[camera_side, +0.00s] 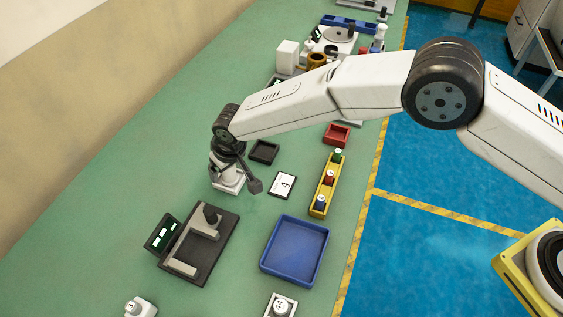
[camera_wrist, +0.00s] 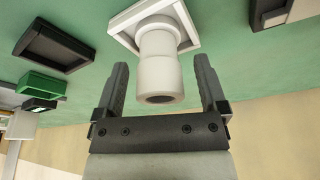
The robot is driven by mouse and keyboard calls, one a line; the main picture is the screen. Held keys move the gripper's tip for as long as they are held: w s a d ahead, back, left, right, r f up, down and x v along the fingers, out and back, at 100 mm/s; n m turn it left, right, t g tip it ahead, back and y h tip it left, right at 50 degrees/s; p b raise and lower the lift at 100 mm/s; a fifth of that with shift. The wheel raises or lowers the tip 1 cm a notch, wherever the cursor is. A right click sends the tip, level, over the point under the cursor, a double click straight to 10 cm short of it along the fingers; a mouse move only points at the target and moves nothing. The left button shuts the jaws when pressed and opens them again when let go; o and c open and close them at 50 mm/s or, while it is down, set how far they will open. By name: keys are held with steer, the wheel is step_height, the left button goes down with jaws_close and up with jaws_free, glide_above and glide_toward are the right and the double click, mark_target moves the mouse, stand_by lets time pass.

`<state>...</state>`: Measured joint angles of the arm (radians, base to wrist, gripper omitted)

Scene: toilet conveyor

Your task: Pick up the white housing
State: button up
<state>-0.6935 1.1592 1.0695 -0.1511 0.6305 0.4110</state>
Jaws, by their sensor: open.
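The white housing (camera_side: 226,176) stands on the green bench in the side view, partly hidden by my wrist. It has a square base and a round stepped column. In the wrist view the white housing (camera_wrist: 160,70) has its round end with a dark hole toward my gripper. My gripper (camera_wrist: 162,80) is open, with one dark finger on each side of the housing's column and gaps visible beside it. In the side view my gripper (camera_side: 240,172) is at the housing, and one finger shows at its right.
A small black tray (camera_side: 264,152) and a card marked 4 (camera_side: 283,185) lie near the housing. A yellow rack (camera_side: 320,205) holds small parts. A blue tray (camera_side: 295,250) and a dark fixture (camera_side: 200,245) stand in front. A red tray (camera_side: 337,135) is behind.

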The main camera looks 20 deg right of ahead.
stand_by(0.5)
jaws_close()
steer(key=shift+r, duration=1.7)
steer(key=s+d+r, duration=0.7)
steer(key=s+r, duration=0.2)
steer(key=s, duration=0.2)
steer(key=shift+s+d+r, duration=0.3)
steer(key=shift+s, duration=0.1)
